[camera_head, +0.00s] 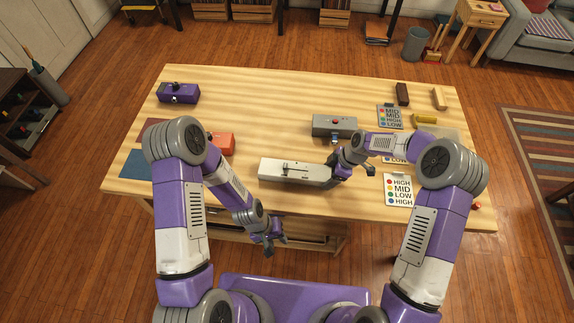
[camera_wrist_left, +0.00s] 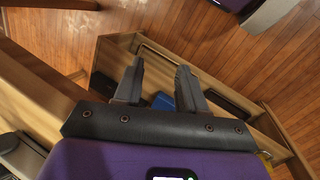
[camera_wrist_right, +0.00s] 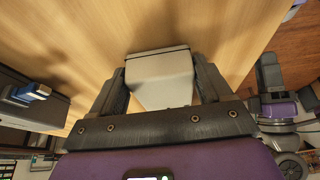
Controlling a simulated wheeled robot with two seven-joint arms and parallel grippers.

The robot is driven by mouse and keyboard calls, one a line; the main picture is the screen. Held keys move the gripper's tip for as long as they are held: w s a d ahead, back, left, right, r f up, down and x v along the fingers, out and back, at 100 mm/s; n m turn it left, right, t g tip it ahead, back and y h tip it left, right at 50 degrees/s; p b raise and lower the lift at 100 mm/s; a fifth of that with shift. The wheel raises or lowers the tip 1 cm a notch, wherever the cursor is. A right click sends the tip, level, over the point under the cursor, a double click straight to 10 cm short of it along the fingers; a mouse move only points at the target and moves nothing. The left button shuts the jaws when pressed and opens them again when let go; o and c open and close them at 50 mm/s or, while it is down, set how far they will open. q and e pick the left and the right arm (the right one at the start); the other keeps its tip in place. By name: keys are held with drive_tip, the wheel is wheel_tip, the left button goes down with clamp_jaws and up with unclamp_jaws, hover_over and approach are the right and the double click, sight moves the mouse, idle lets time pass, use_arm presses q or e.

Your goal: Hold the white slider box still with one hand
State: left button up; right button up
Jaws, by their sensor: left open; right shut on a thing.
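The white slider box (camera_head: 290,171) lies on the wooden table near its front edge, with a dark slider slot on its top. My right gripper (camera_head: 333,172) is shut on the box's right end. In the right wrist view the box's pale end (camera_wrist_right: 160,75) sits between the two fingers of the right gripper (camera_wrist_right: 162,88). My left gripper (camera_head: 272,242) is open and empty, in front of the table edge and below the box in the picture. In the left wrist view the fingers of the left gripper (camera_wrist_left: 160,85) stand apart with nothing between them.
A purple box (camera_head: 178,93) is at the back left, and an orange-red box (camera_head: 221,143) is partly behind my left arm. Label cards (camera_head: 398,190) and small blocks lie at the right.

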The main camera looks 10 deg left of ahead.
use_arm(q)
drive_tip(key=w+d+r+g, duration=0.1)
drive_tip(key=w+d+r, duration=0.1)
drive_tip(key=d, duration=0.2)
drive_tip(key=w+d+r+g, duration=0.1)
drive_tip(key=w+d+r, duration=0.1)
drive_tip(key=d+r, duration=0.1)
drive_tip(key=w+d+r+g, duration=0.1)
drive_tip(key=w+d+r, duration=0.1)
drive_tip(key=d, duration=0.3)
drive_tip(key=shift+w+d+r, duration=0.15)
drive_tip(key=shift+r, duration=0.25)
drive_tip(key=shift+w+d+r, duration=0.1)
drive_tip(key=shift+d+r, duration=0.05)
drive_tip(key=shift+r, duration=0.2)
wheel_tip(320, 180, up, 15)
drive_tip(key=m+t+y, duration=0.3)
drive_tip(key=t+y, duration=0.1)
hover_over(286, 167)
wheel_tip(286, 167, down, 11)
drive_tip(key=shift+a+f, duration=0.1)
drive_tip(key=shift+a, duration=0.05)
clamp_jaws()
